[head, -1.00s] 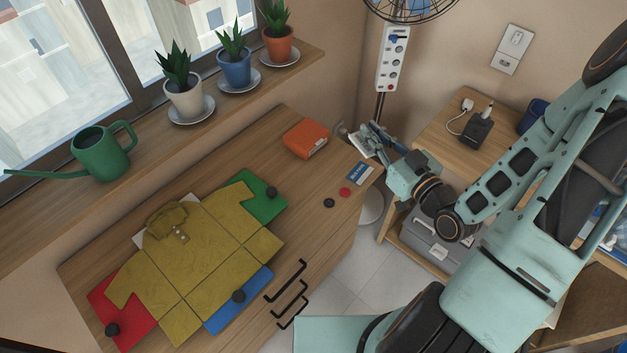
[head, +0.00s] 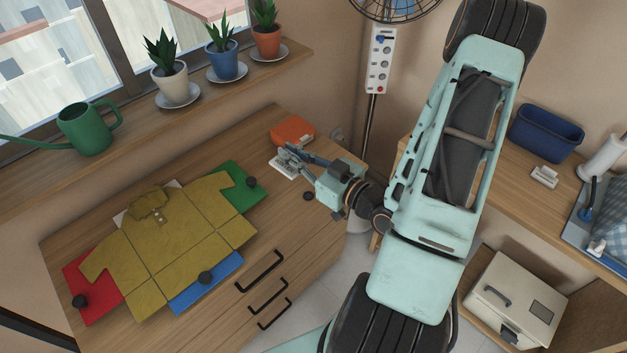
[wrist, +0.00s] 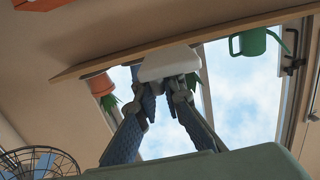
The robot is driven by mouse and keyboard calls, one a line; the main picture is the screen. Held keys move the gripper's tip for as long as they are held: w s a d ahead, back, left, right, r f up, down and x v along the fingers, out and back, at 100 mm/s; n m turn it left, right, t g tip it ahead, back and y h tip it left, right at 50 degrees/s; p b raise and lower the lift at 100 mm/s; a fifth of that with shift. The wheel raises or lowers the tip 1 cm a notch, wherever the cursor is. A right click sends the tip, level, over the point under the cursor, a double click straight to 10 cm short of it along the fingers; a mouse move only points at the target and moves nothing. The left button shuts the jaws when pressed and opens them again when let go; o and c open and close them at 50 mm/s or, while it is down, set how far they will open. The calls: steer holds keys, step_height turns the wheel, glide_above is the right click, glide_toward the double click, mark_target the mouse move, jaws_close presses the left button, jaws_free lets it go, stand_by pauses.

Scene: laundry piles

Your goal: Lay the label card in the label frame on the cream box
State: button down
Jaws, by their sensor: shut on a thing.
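The label card is a white, flat piece (head: 281,167) at the tip of my gripper (head: 287,154), in the head view over the back right of the dresser top. In the wrist view the white card (wrist: 168,63) sits between the two blue fingertips (wrist: 168,82), which are shut on it. The cream box (head: 488,315) stands low at the lower right of the head view, well away from my gripper. It has a dark handle, a dark latch and a dark-edged grey square (head: 541,311) that looks like the label frame. Whether the card touches the dresser cannot be told.
An orange box (head: 292,130) lies just behind my gripper. Potted plants and a green watering can (head: 85,130) line the sill. A blue bin (head: 545,133) stands on the right-hand shelf.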

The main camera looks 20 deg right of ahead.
steer(key=s+d+f+h+b, duration=0.1)
steer(key=d+f+b, duration=0.4)
steer(key=b, duration=0.9)
step_height(320, 180, down, 2)
steer(key=shift+s+d+f+m+b, duration=0.1)
steer(key=shift+s+d+m+b, duration=0.15)
steer(key=shift+m+b, duration=0.15)
steer(key=b, duration=0.5)
glide_above(315, 174)
steer(key=s, duration=0.1)
steer(key=f, duration=0.7)
steer(key=shift+s+a, duration=0.1)
steer(key=shift+a, duration=0.2)
steer(key=shift+w+d+f, duration=0.15)
steer(key=shift+w+f, duration=0.1)
steer(key=shift+w, duration=0.05)
steer(key=shift+w+f+b, duration=0.15)
steer(key=shift+f+b, duration=0.1)
steer(key=shift+b, duration=0.2)
steer(key=shift+w+d+f+b, duration=0.1)
steer(key=shift+f+b, duration=0.55)
steer(key=shift+f, duration=0.2)
steer(key=shift+w+d+f+b, duration=0.1)
steer(key=shift+f+b, duration=0.5)
steer(key=shift+f, duration=0.2)
